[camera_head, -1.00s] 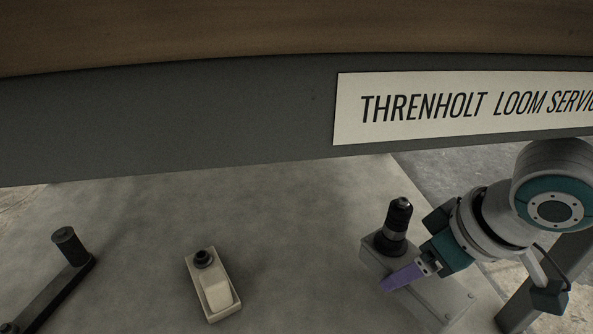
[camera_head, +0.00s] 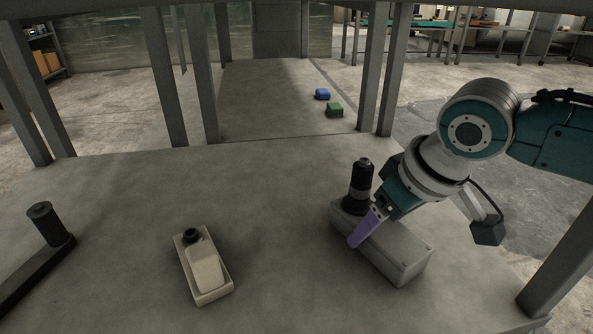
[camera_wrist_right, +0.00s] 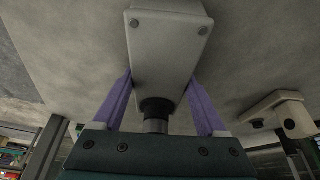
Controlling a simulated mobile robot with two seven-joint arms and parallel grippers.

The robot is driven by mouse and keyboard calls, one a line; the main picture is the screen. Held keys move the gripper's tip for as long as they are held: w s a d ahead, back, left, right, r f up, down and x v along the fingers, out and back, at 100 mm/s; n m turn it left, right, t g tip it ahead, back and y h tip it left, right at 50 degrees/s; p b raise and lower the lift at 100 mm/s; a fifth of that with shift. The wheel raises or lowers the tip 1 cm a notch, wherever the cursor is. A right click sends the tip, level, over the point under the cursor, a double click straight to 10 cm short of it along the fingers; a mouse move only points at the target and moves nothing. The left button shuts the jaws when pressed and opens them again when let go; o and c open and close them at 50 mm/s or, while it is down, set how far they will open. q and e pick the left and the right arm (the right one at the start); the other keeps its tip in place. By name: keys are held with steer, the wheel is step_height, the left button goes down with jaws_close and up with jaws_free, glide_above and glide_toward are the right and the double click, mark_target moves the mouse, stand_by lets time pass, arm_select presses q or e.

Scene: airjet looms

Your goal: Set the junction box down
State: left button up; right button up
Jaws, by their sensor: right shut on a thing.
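The junction box (camera_head: 403,254) is a long grey box with screws in its lid and a black ribbed gland standing up at its far left end. It is at the right of the table (camera_head: 285,200) in the head view. My right gripper (camera_head: 364,231) has its purple fingers shut on the box, near the gland. In the right wrist view, the box (camera_wrist_right: 168,45) lies between the two purple fingers (camera_wrist_right: 160,105). I cannot tell whether its underside touches the table. My left gripper is not in view.
A beige tray (camera_head: 219,291) holding a cream bottle-like thing stands left of the box. A dark bar (camera_head: 40,265) with a black upright knob lies at the left. Blue (camera_head: 322,94) and green (camera_head: 334,110) blocks sit far back. Bare table separates box and tray.

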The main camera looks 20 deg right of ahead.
steer(key=shift+w+f, duration=0.1)
steer(key=o, duration=1.5)
